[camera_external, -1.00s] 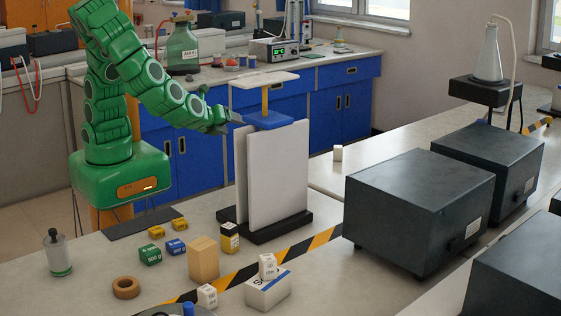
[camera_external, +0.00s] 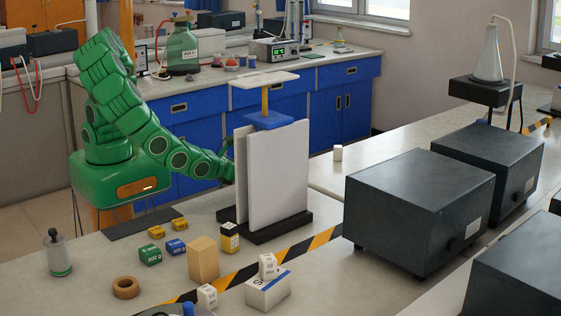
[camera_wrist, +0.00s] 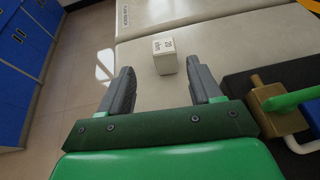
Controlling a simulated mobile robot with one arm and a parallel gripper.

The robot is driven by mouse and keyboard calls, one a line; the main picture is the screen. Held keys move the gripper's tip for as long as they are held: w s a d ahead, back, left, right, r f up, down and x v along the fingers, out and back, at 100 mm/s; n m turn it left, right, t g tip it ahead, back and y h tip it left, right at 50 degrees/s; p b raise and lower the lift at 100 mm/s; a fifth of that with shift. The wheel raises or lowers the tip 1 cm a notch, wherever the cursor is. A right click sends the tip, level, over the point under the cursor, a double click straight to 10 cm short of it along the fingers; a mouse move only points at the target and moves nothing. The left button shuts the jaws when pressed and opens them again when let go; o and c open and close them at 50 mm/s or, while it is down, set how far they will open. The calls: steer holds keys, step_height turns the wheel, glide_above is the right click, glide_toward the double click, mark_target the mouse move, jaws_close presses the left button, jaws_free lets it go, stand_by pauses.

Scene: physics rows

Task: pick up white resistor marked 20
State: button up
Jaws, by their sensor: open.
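A small white block (camera_wrist: 165,57) with dark print, which seems to read 20, stands on the pale bench top in the wrist view. It looks like the lone white block (camera_external: 338,153) beyond the white panels in the external view. My gripper (camera_wrist: 160,66) is open and empty. In the wrist view the block lies ahead of the gap between the fingertips, apart from both fingers. In the external view my gripper is hidden behind the upright panels.
Upright white panels (camera_external: 272,178) on a black base stand between the outside camera and my gripper. Dark grey boxes (camera_external: 419,205) stand to the right. Other white blocks (camera_external: 207,296) are at the front. A brass post (camera_wrist: 268,98) is right of my fingers. Bench around the block is clear.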

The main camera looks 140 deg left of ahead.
steer(key=shift+w+x, duration=0.15)
steer(key=shift+x, duration=1.75)
steer(key=shift+w+x, duration=0.2)
steer(key=shift+x, duration=1.75)
steer(key=shift+r, duration=0.1)
steer(key=c, duration=1)
steer(key=shift+c, duration=0.2)
